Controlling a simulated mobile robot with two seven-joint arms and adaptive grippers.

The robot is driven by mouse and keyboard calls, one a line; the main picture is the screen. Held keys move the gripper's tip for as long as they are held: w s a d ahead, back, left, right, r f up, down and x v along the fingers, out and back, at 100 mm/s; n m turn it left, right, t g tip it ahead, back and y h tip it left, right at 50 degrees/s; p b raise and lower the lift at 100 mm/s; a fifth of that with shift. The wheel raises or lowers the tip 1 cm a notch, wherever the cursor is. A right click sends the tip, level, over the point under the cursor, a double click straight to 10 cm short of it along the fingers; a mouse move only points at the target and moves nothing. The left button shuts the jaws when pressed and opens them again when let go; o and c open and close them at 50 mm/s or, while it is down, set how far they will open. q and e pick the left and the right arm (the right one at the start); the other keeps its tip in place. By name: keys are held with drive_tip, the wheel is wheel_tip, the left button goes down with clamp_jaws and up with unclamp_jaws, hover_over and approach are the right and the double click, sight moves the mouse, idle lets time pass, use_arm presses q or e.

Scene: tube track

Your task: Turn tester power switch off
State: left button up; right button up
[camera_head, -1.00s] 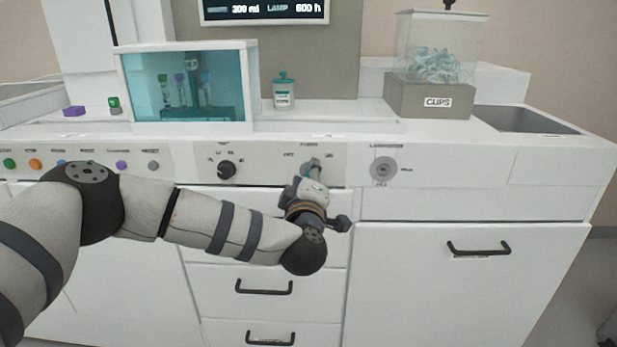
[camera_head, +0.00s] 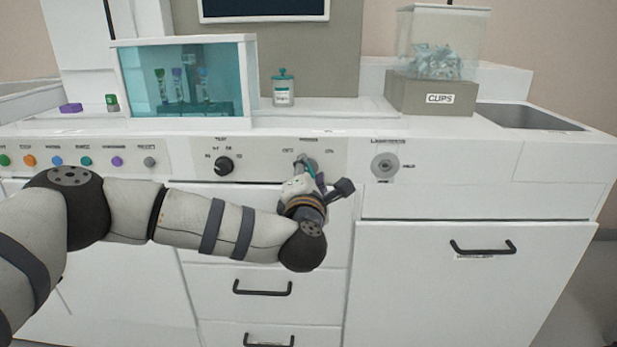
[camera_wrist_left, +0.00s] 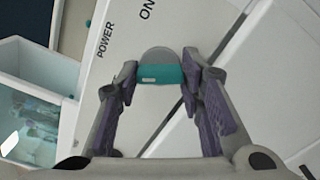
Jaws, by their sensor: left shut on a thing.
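The power switch shows in the left wrist view as a grey round base with a teal handle (camera_wrist_left: 160,74), beside the printed words POWER and ON. In the head view the switch (camera_head: 312,163) is on the white front panel, partly hidden by my left gripper (camera_head: 303,168). In the wrist view my left gripper (camera_wrist_left: 158,80) has its purple-padded fingers on both sides of the teal handle, shut on it. The handle leans toward the left, OFF side in the head view. The display screen (camera_head: 264,8) above is dark. My right gripper is not in view.
A black rotary knob (camera_head: 224,166) and several coloured buttons (camera_head: 86,160) are left of the switch. A round lock (camera_head: 385,166) is to the right. Drawer handles (camera_head: 262,288) stick out below.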

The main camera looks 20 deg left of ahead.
use_arm(q)
drive_tip(key=shift+n+b, duration=0.6)
drive_tip(key=shift+n, duration=1)
drive_tip(key=o, duration=0.9)
drive_tip(key=shift+s, duration=0.15)
drive_tip(key=v, duration=1.1)
drive_tip(key=shift+s+d, duration=0.15)
drive_tip(key=shift+s, duration=0.2)
drive_tip(key=shift+r, duration=0.1)
